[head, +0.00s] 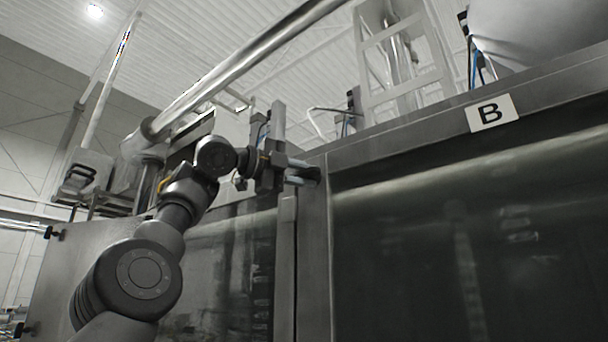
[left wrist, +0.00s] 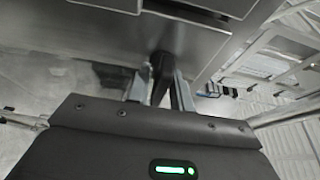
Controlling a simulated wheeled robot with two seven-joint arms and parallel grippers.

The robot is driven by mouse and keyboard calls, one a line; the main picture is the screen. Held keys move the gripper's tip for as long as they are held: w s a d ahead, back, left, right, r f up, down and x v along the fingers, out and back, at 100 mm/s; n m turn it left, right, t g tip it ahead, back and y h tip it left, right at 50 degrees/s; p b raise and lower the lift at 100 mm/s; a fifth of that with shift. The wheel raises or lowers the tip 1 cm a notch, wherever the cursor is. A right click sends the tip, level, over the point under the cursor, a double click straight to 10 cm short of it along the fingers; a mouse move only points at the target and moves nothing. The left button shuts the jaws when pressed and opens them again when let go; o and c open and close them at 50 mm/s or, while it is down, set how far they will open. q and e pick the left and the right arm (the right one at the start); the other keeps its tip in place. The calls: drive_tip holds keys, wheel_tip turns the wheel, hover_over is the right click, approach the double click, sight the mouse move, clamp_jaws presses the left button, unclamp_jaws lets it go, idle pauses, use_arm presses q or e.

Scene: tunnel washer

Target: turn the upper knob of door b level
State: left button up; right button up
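Door B is the dark glass door (head: 470,235) under a white sign marked B (head: 491,112). Its upper knob (head: 313,174) is a small dark handle at the upper left corner of the door frame. In the left wrist view the dark knob (left wrist: 162,66) stands out from the grey metal frame. My left gripper (head: 300,172) is at the knob, its two pale fingers apart with the dark handle between them. In the left wrist view the left gripper (left wrist: 161,88) has a finger on either side of the knob; firm contact does not show. My right gripper is not in view.
A second glass door (head: 220,265) lies left of the frame, behind my left arm. A thick steel pipe (head: 245,65) slants above the arm. A white metal frame (head: 400,65) stands on top of the machine. The area before door B's glass is clear.

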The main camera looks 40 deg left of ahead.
use_arm(q)
drive_tip(key=shift+o, duration=0.8)
drive_tip(key=b+v, duration=0.1)
drive_tip(key=v, duration=0.9)
drive_tip(key=shift+s+b, duration=0.3)
drive_tip(key=shift+b, duration=0.1)
drive_tip(key=shift+s+a, duration=0.1)
drive_tip(key=shift+a, duration=0.05)
